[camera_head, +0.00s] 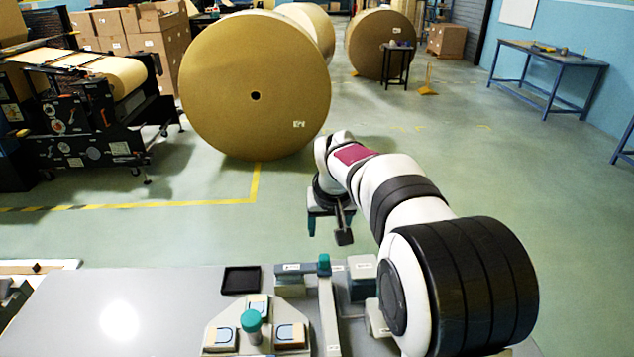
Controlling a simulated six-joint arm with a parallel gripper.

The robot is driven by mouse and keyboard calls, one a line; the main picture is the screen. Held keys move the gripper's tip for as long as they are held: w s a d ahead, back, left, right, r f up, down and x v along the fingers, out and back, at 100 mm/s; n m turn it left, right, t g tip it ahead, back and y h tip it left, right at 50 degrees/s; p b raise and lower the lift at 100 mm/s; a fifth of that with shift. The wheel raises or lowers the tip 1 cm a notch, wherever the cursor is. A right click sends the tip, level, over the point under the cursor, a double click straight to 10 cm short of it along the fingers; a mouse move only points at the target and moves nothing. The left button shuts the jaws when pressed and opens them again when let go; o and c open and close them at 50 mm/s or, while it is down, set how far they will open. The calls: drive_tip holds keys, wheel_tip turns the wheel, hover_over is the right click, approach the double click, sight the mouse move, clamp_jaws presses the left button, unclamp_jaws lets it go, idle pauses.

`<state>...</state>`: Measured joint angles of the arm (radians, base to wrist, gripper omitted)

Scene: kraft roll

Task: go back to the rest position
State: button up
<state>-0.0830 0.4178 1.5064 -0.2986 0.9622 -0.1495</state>
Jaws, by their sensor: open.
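My gripper (331,226) hangs at the end of my white and black arm, right of the picture's middle. It points downward beyond the far edge of the grey worktable (180,310), with the green floor behind it. Blue-grey finger parts show on either side and a dark piece hangs at the front. The jaws are open, and I see nothing held between them. The gripper is apart from the things on the table.
On the table are a black tray (241,280), a light fixture with a teal knob (251,321), and a rail with a teal-topped post (324,264) close to my arm. A large kraft roll (255,85) stands on the floor behind. The table's left part is clear.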

drive_tip(key=s+f+m+g+y, duration=0.1)
drive_tip(key=s+m+g, duration=0.3)
drive_tip(key=s, duration=3.4)
drive_tip(key=shift+f+m+g+y, duration=0.4)
drive_tip(key=shift+f+m, duration=0.4)
drive_tip(key=shift+f, duration=0.05)
drive_tip(key=shift+w, duration=0.1)
